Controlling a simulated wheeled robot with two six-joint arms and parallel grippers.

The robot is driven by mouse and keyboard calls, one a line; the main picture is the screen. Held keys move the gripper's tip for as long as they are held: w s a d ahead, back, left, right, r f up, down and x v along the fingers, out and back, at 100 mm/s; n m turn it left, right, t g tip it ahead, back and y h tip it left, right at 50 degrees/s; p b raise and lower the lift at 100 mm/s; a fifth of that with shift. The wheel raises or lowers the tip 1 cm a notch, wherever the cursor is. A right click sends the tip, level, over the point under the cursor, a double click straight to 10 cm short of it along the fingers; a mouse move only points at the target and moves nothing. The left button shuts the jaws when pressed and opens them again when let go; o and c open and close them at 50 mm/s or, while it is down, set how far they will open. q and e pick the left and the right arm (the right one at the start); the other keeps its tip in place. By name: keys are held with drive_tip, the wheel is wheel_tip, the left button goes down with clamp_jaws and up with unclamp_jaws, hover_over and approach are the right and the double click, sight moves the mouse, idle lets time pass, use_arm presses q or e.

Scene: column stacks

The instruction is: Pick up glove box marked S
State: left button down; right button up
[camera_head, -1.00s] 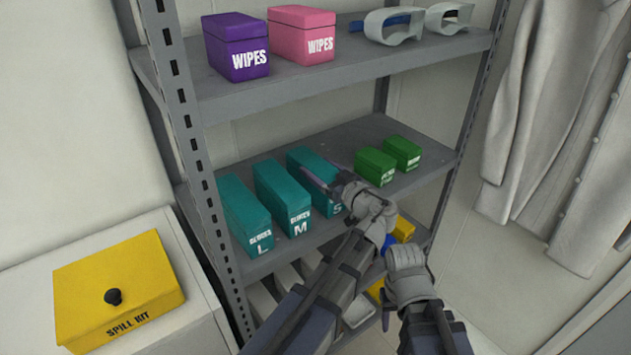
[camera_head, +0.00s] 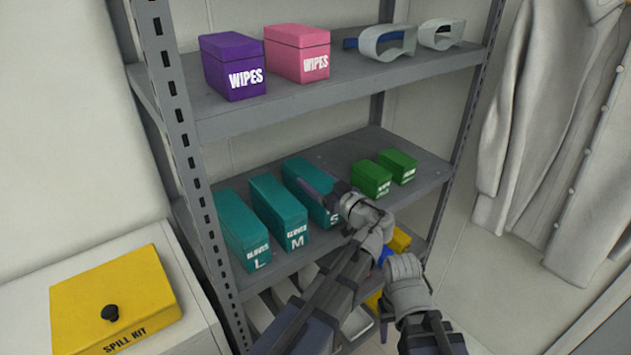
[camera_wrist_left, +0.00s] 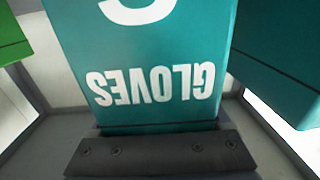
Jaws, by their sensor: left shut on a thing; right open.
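The teal glove box marked S (camera_head: 308,184) stands on the middle shelf, the rightmost of three teal boxes. My left gripper (camera_head: 332,194) is shut on its front end, and the forearm hides part of the box's front. In the left wrist view the same box (camera_wrist_left: 145,60) fills the middle, its GLOVES label upside down, with a dark gripper part (camera_wrist_left: 160,155) close below it. My right gripper (camera_head: 400,262) is low, in front of the shelves, apart from the boxes; its fingers are hard to make out.
Teal boxes marked M (camera_head: 280,210) and L (camera_head: 243,228) stand to the left. Green boxes (camera_head: 371,180) stand to the right. The upper shelf (camera_head: 290,101) holds wipes boxes and goggles. A metal post (camera_head: 180,150) is at the left. A yellow spill kit (camera_head: 115,290) sits on a white cabinet.

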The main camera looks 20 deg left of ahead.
use_arm(q)
wheel_tip(320, 180, up, 9)
drive_tip(key=p, duration=0.8)
drive_tip(key=shift+r, duration=0.1)
